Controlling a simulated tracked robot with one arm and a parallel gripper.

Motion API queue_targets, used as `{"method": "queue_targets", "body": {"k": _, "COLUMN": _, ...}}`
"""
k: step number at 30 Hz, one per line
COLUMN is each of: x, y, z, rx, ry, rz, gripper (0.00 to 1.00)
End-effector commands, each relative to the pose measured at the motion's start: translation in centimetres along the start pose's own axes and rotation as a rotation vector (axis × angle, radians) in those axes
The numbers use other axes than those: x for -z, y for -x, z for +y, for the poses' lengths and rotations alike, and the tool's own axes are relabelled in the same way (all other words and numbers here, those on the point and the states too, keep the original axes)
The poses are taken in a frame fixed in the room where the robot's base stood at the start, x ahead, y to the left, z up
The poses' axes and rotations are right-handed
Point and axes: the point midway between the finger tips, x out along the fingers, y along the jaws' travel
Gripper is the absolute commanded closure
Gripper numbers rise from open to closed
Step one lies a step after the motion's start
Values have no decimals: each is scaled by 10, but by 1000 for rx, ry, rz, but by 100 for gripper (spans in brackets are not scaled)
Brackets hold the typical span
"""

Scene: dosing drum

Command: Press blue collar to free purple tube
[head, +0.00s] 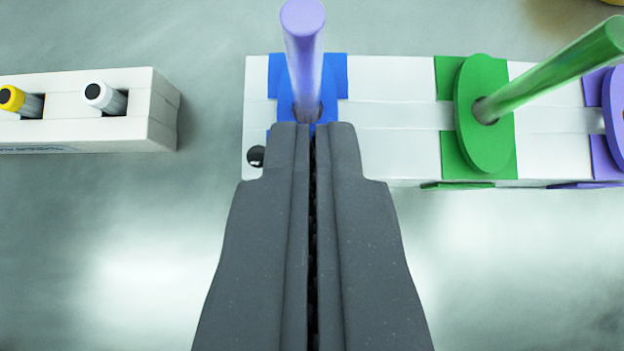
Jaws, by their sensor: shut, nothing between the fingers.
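The purple tube (304,55) stands up out of the blue collar (284,97) near the left end of the white block (395,140). The blue collar is partly hidden behind the tube and my fingertips. My gripper (312,126) is shut and empty. Its tips overlap the lower part of the blue collar in the picture, just below the foot of the tube. I cannot tell whether they touch the collar.
A green collar (462,125) with a slanted green tube (560,65) sits to the right. A purple collar (613,120) shows at the right edge. The grey surface in front is clear.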

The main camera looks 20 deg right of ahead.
Motion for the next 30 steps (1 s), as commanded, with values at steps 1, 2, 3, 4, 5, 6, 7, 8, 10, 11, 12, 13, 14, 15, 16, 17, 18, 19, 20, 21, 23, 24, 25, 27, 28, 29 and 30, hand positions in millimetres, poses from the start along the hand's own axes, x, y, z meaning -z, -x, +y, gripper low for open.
{"method": "queue_targets", "body": {"k": 1, "x": -5, "y": -5, "z": 1, "rx": -2, "ry": 0, "rz": -2, "gripper": 100}}
{"method": "queue_targets", "body": {"k": 2, "x": -8, "y": -8, "z": 1, "rx": -2, "ry": 0, "rz": -3, "gripper": 100}}
{"method": "queue_targets", "body": {"k": 3, "x": -11, "y": -11, "z": 1, "rx": -3, "ry": 0, "rz": -4, "gripper": 100}}
{"method": "queue_targets", "body": {"k": 4, "x": -13, "y": -12, "z": 1, "rx": -3, "ry": 0, "rz": -5, "gripper": 100}}
{"method": "queue_targets", "body": {"k": 5, "x": -14, "y": -13, "z": 2, "rx": -4, "ry": 0, "rz": -6, "gripper": 100}}
{"method": "queue_targets", "body": {"k": 6, "x": -14, "y": -13, "z": 2, "rx": -4, "ry": 0, "rz": -7, "gripper": 100}}
{"method": "queue_targets", "body": {"k": 7, "x": -14, "y": -13, "z": 2, "rx": -5, "ry": 0, "rz": -8, "gripper": 100}}
{"method": "queue_targets", "body": {"k": 8, "x": -14, "y": -13, "z": 2, "rx": -5, "ry": 0, "rz": -9, "gripper": 100}}
{"method": "queue_targets", "body": {"k": 10, "x": -16, "y": -14, "z": 2, "rx": -6, "ry": 1, "rz": -11, "gripper": 100}}
{"method": "queue_targets", "body": {"k": 11, "x": -16, "y": -14, "z": 2, "rx": -7, "ry": 1, "rz": -12, "gripper": 100}}
{"method": "queue_targets", "body": {"k": 12, "x": -17, "y": -14, "z": 2, "rx": -7, "ry": 1, "rz": -14, "gripper": 100}}
{"method": "queue_targets", "body": {"k": 13, "x": -17, "y": -14, "z": 2, "rx": -8, "ry": 1, "rz": -15, "gripper": 100}}
{"method": "queue_targets", "body": {"k": 14, "x": -17, "y": -14, "z": 3, "rx": -8, "ry": 1, "rz": -16, "gripper": 100}}
{"method": "queue_targets", "body": {"k": 15, "x": -18, "y": -14, "z": 3, "rx": -9, "ry": 1, "rz": -16, "gripper": 100}}
{"method": "queue_targets", "body": {"k": 16, "x": -17, "y": -14, "z": 3, "rx": -9, "ry": 1, "rz": -17, "gripper": 100}}
{"method": "queue_targets", "body": {"k": 17, "x": -17, "y": -13, "z": 3, "rx": -9, "ry": 1, "rz": -17, "gripper": 100}}
{"method": "queue_targets", "body": {"k": 18, "x": -16, "y": -12, "z": 3, "rx": -9, "ry": 1, "rz": -17, "gripper": 100}}
{"method": "queue_targets", "body": {"k": 19, "x": -14, "y": -10, "z": 3, "rx": -9, "ry": 1, "rz": -17, "gripper": 100}}
{"method": "queue_targets", "body": {"k": 20, "x": -12, "y": -8, "z": 3, "rx": -8, "ry": 0, "rz": -16, "gripper": 100}}
{"method": "queue_targets", "body": {"k": 21, "x": -9, "y": -5, "z": 3, "rx": -7, "ry": 0, "rz": -14, "gripper": 100}}
{"method": "queue_targets", "body": {"k": 23, "x": -3, "y": 1, "z": 2, "rx": -5, "ry": -1, "rz": -9, "gripper": 100}}
{"method": "queue_targets", "body": {"k": 24, "x": 2, "y": 6, "z": 2, "rx": -4, "ry": -1, "rz": -6, "gripper": 100}}
{"method": "queue_targets", "body": {"k": 25, "x": 6, "y": 10, "z": 2, "rx": -3, "ry": -1, "rz": -3, "gripper": 100}}
{"method": "queue_targets", "body": {"k": 27, "x": 17, "y": 20, "z": 1, "rx": 0, "ry": -1, "rz": 4, "gripper": 100}}
{"method": "queue_targets", "body": {"k": 28, "x": 22, "y": 25, "z": 1, "rx": 2, "ry": -1, "rz": 7, "gripper": 100}}
{"method": "queue_targets", "body": {"k": 29, "x": 21, "y": 31, "z": 0, "rx": 2, "ry": -1, "rz": 8, "gripper": 100}}
{"method": "queue_targets", "body": {"k": 30, "x": 21, "y": 38, "z": 0, "rx": 3, "ry": 0, "rz": 9, "gripper": 100}}
